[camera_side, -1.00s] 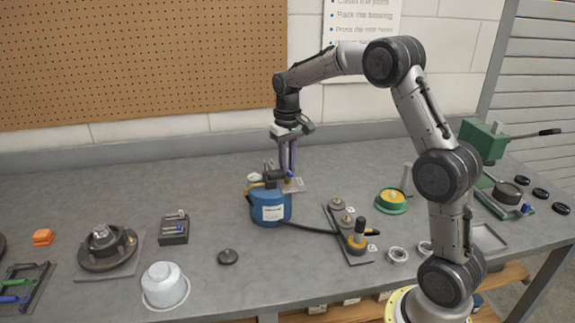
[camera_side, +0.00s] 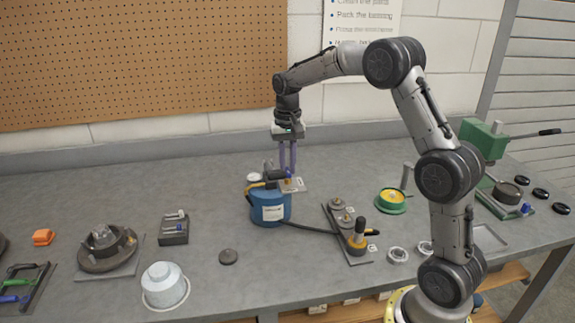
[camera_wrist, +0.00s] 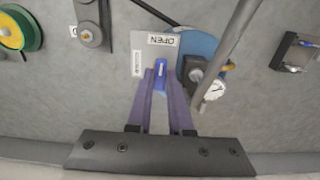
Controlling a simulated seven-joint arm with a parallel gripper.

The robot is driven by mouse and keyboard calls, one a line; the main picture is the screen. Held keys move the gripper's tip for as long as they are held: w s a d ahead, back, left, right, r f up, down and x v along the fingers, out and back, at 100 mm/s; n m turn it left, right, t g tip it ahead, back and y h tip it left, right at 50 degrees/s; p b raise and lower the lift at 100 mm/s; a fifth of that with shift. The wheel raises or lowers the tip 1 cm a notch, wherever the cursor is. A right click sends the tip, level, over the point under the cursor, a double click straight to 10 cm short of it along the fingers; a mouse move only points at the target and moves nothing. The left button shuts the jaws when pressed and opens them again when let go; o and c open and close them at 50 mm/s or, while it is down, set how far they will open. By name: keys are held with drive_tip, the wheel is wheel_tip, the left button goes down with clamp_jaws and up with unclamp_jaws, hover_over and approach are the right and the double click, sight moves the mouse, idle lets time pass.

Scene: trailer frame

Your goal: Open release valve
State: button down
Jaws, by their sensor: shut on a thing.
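A blue tank (camera_side: 271,211) with a white label stands on the grey bench, with a gauge (camera_side: 253,178) and dark fittings on top. A small blue valve handle (camera_side: 290,174) is at its top right, beside a light plate (camera_side: 294,186). In the wrist view the plate (camera_wrist: 140,62) reads OPEN, upside down in the picture, and the blue handle (camera_wrist: 160,72) lies along it. My gripper (camera_side: 289,171) points down over the handle. In the wrist view its purple fingers (camera_wrist: 160,76) are shut on the blue handle. The tank (camera_wrist: 197,44) is partly hidden there by fittings and a grey bar.
A black hose runs from the tank to a plate with upright posts (camera_side: 358,236) on the right. A green-yellow spool (camera_side: 391,200) and a green press (camera_side: 484,140) stand farther right.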

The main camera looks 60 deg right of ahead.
sight(288, 170)
drive_tip(key=shift+r, duration=0.1)
drive_tip(key=c, duration=0.8)
unclamp_jaws()
wheel_tip(288, 170, up, 14)
drive_tip(key=shift+f, duration=0.15)
